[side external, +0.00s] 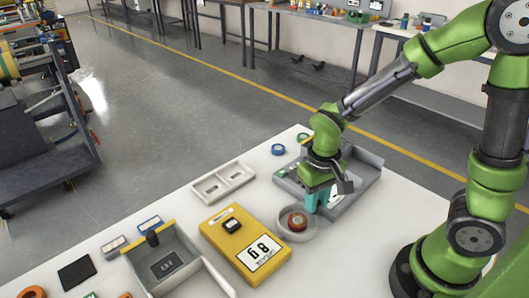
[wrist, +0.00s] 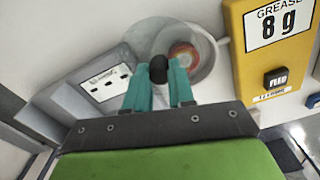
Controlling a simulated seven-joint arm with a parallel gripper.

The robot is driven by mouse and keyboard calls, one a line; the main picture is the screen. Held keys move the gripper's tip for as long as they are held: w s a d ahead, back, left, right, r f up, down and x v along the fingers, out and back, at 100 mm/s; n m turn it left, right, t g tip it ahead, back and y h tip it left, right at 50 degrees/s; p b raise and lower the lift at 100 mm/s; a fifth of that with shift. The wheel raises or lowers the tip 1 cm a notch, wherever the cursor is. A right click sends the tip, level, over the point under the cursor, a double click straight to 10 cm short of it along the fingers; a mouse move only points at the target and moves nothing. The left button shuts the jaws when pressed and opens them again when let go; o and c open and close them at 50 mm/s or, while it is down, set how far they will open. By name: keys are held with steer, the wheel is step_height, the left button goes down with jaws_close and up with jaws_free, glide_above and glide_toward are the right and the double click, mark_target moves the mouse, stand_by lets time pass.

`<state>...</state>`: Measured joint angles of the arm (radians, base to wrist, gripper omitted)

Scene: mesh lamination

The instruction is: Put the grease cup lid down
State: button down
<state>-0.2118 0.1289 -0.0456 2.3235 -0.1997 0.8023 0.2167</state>
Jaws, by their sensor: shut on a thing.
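My gripper (side external: 317,203) has its teal fingers pointing down just right of the grease cup (side external: 283,228), a round greyish cup with reddish-brown content. In the wrist view my gripper (wrist: 160,78) is shut on the black knob (wrist: 158,68) of the lid. The lid (wrist: 143,40) looks like a clear grey disc and overlaps the left part of the cup (wrist: 208,60) in that view. I cannot tell whether the lid touches anything beneath it. In the side view the lid is hard to make out at the fingers.
A yellow grease dispenser box (side external: 222,226) marked 8 g stands left of the cup. A grey tray with a panel (side external: 366,171) lies behind my gripper.

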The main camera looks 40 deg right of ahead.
steer(key=w+a, duration=0.1)
steer(key=w, duration=0.4)
steer(key=w+f, duration=0.1)
steer(key=w, duration=0.4)
steer(key=w+a, duration=0.1)
steer(key=w, duration=0.4)
steer(key=shift+w+a+f, duration=0.2)
steer(key=shift+a, duration=0.1)
steer(key=shift+f, duration=1.75)
steer(key=shift+f, duration=0.1)
steer(key=c, duration=1)
jaws_free()
steer(key=shift+o, duration=0.2)
